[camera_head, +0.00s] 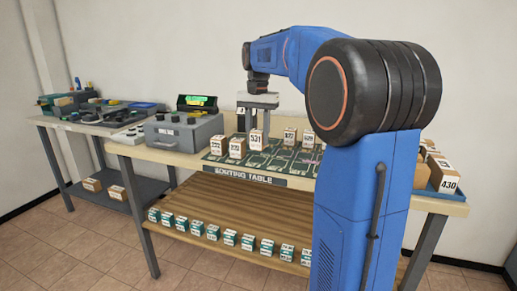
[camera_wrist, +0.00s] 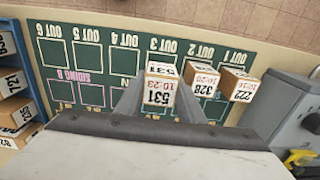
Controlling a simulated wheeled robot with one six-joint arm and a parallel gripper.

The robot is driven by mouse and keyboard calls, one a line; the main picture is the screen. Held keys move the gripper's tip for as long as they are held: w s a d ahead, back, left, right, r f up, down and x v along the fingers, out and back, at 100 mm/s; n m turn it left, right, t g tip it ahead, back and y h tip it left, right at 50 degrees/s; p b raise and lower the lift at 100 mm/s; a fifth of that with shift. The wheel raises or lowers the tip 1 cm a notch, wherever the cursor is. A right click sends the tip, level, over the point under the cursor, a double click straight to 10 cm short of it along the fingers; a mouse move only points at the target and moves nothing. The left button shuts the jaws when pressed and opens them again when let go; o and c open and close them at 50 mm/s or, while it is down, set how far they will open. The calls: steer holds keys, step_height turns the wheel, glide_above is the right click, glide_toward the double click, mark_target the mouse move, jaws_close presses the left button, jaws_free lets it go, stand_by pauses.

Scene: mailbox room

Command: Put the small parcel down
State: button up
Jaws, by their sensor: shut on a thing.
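The small parcel (camera_head: 256,139), a white-and-brown box marked 531, is between the fingers of my gripper (camera_head: 258,112) over the sorting mat. In the wrist view the parcel (camera_wrist: 160,89) sits upright between both fingertips of my gripper (camera_wrist: 160,100), its label reading 531 and 10:23. The green sorting mat (camera_head: 262,161) has outlined squares, and the wrist view shows the mat (camera_wrist: 130,68) with labels OUT 1 to OUT 6 and SIDING B. I cannot tell whether the parcel's underside touches the mat.
Parcels 328 (camera_wrist: 201,79) and 222 (camera_wrist: 237,84) stand beside the held one on the mat. More parcels (camera_head: 290,136) stand to its right in the head view. A grey box (camera_head: 184,133) stands left of the mat. A blue tray (camera_head: 447,196) holds parcels at the right.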

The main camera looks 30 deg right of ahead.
mark_target(258, 147)
steer(key=shift+f, duration=2.05)
steer(key=shift+f, duration=0.15)
steer(key=o, duration=0.8)
steer(key=shift+o, duration=0.2)
step_height(258, 147, up, 12)
steer(key=shift+r, duration=0.15)
steer(key=shift+a, duration=0.1)
